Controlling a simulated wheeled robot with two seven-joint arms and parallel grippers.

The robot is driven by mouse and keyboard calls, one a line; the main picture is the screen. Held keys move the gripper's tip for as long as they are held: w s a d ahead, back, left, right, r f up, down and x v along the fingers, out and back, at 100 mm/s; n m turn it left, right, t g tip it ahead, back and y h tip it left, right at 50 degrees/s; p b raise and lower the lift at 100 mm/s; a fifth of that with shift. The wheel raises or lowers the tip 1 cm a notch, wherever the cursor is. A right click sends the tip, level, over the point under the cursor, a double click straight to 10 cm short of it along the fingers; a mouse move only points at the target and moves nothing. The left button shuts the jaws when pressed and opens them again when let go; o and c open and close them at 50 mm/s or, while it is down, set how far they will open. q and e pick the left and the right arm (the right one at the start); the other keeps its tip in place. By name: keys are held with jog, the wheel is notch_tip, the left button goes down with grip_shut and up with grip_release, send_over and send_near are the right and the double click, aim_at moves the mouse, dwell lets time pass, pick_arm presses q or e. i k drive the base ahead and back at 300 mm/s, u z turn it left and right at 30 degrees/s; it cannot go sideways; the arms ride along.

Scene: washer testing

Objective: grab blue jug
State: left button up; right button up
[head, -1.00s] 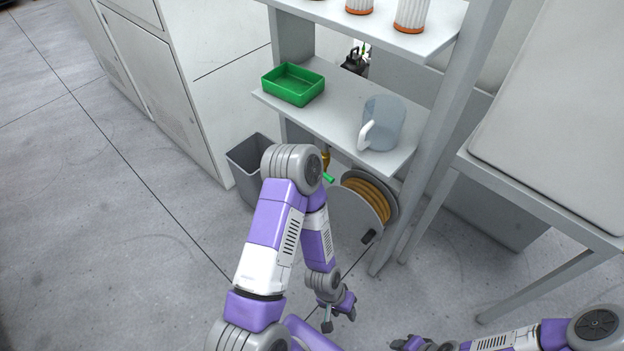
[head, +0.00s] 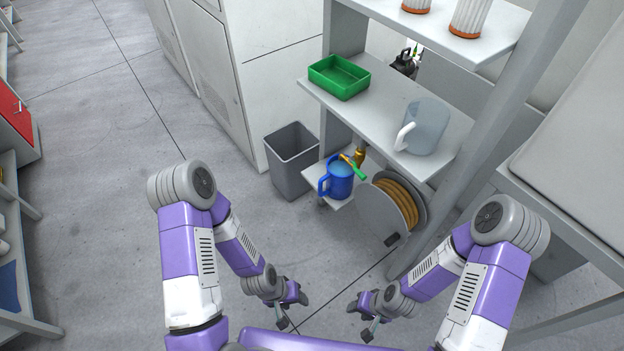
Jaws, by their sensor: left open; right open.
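The blue jug (head: 341,182) stands on the low shelf (head: 313,181), with its handle toward the left. A green and yellow nozzle-like piece partly covers its top. My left gripper (head: 293,312) is open and empty, low in front of the shelf and nearer to me than the jug. My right gripper (head: 358,320) is open and empty, to the right of the left one and also well short of the jug. Neither gripper touches anything.
A grey bin (head: 291,160) stands left of the jug and a hose reel (head: 392,212) right of it. Above, the middle shelf (head: 378,105) holds a green tray (head: 339,77) and a clear jug (head: 426,127). A shelf post and a table are at right. Floor in front is clear.

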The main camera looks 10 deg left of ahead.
aim_at(339, 177)
jog(key=u, duration=1.5)
jog(key=i, duration=3.05)
jog(key=z, duration=4.2)
